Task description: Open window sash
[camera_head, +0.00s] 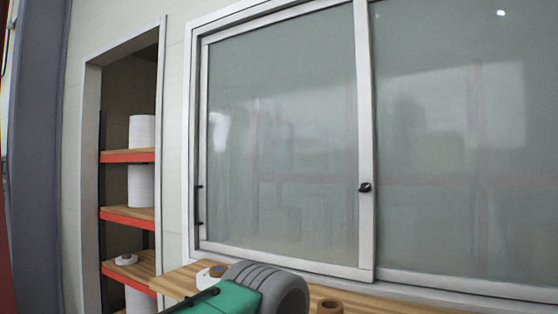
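The window has a white frame (190,130) and two large greyish, reflective panes. The left sash (280,150) stands in front of the right pane (455,140) and overlaps it at a white upright stile (366,120). The left sash's left edge sits against the frame's left side, so it looks closed. A slim dark handle (199,205) is on the sash's left stile. A small black latch (364,187) is on the middle stile. Neither of my grippers is in view.
A wooden counter (180,281) runs below the window. A green object with a grey ribbed round part (275,287), a white-and-brown spool (212,275) and a small brown ring (330,306) show there. Left, a recess holds red-edged shelves (128,218) with white rolls (142,131).

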